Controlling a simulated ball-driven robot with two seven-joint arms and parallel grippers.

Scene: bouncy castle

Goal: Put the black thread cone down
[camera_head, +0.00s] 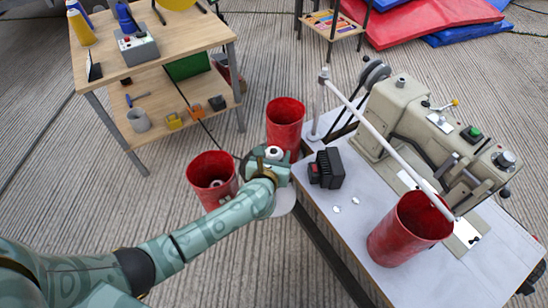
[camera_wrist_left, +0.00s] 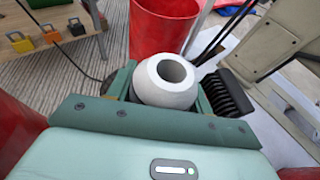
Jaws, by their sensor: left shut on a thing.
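My right gripper is not in view.
A red bin (camera_head: 285,122) stands just beyond the gripper. Another red bin (camera_head: 210,178) stands left, with something round inside. The sewing table (camera_head: 395,285) carries a sewing machine (camera_head: 415,125), a black-and-red block (camera_head: 327,168) and a third red bin (camera_head: 408,230). A wooden workbench (camera_head: 95,62) stands upper left.

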